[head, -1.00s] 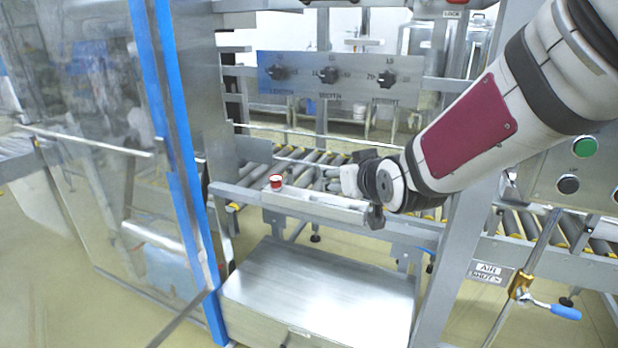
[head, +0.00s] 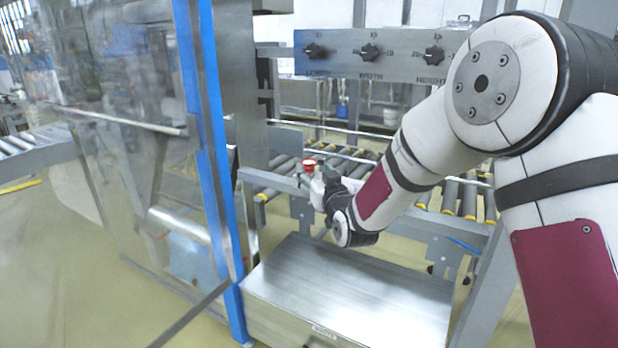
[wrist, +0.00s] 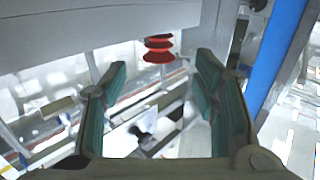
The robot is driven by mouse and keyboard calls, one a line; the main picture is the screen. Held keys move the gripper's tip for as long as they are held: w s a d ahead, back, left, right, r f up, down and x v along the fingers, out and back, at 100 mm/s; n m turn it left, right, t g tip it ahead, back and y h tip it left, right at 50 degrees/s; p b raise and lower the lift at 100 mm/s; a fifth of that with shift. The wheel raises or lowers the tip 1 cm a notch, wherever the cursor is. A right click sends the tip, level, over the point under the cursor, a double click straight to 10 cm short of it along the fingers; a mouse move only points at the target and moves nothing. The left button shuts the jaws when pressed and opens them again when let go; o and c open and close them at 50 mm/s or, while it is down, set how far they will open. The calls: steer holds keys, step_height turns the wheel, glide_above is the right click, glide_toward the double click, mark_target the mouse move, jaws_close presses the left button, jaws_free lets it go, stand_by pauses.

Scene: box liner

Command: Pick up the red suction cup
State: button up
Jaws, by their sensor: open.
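The red suction cup (head: 309,164) sits at the front rail of the roller conveyor in the head view, small and partly hidden by my gripper below it. In the wrist view the red suction cup (wrist: 158,48) shows its ribbed red bellows at the upper middle, beyond and between the fingers. My gripper (wrist: 162,75) is open there, with green-lined fingers on either side and nothing between their pads. In the head view my gripper (head: 318,188) is right by the cup, its fingers mostly hidden by the wrist. I cannot tell whether it touches the cup.
A metal box (head: 350,290) stands below the conveyor rail. A blue-edged clear door (head: 212,150) stands open to the left. A panel with knobs (head: 385,52) is above, behind the rollers (head: 345,160). A steel upright stands close left of the cup.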

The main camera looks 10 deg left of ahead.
mark_target(311, 167)
steer(key=shift+f+b+x, duration=0.2)
steer(key=shift+b+x, duration=0.4)
steer(key=shift+x, duration=2.8)
steer(key=shift+d, duration=0.1)
steer(key=c, duration=1.2)
